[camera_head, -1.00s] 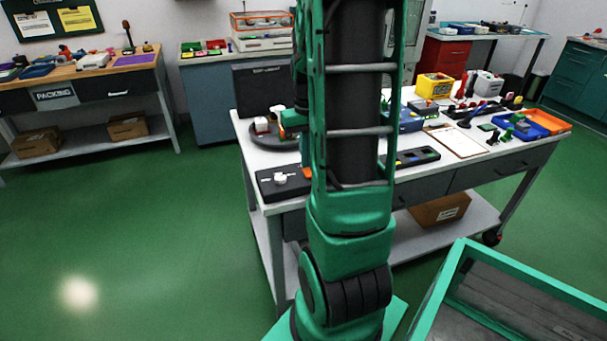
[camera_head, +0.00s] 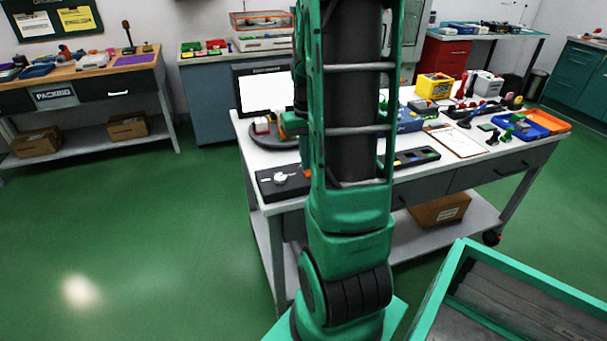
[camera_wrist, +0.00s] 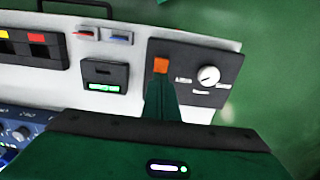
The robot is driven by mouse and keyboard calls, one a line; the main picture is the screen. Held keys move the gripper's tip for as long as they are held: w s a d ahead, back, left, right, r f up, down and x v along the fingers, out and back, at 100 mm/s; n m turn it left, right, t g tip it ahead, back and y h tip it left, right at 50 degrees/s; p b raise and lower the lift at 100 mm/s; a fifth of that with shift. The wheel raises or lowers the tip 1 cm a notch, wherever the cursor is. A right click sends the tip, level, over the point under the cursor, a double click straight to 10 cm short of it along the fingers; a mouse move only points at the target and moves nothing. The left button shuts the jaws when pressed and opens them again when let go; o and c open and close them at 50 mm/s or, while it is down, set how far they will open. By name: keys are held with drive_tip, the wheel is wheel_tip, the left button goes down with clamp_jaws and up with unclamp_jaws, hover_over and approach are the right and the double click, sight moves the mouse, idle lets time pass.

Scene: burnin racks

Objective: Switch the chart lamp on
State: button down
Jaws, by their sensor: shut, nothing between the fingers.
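The chart lamp (camera_head: 264,92) stands at the back left of the white table, and its panel is lit bright white. A black control box (camera_head: 270,186) lies at the table's near left corner. In the wrist view the control box (camera_wrist: 190,72) carries an orange square (camera_wrist: 161,65) and a round white knob (camera_wrist: 208,76) with small labels around it. My gripper (camera_wrist: 162,84) is shut and empty, its tips just below the orange square. I cannot tell whether they touch it. In the head view my arm hides the gripper.
A small black device with a green display (camera_wrist: 104,86) lies left of my gripper in the wrist view. A clipboard (camera_head: 460,140) and a blue tray (camera_head: 497,124) lie on the table's right side. An open green-rimmed bin (camera_head: 436,300) stands at front right.

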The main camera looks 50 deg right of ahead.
wheel_tip(320, 180, up, 7)
idle(0.8)
drive_tip(key=shift+a+f, duration=0.1)
idle(0.4)
drive_tip(key=s+a, duration=1.4)
drive_tip(key=a, duration=0.2)
drive_tip(key=shift+a, duration=0.4)
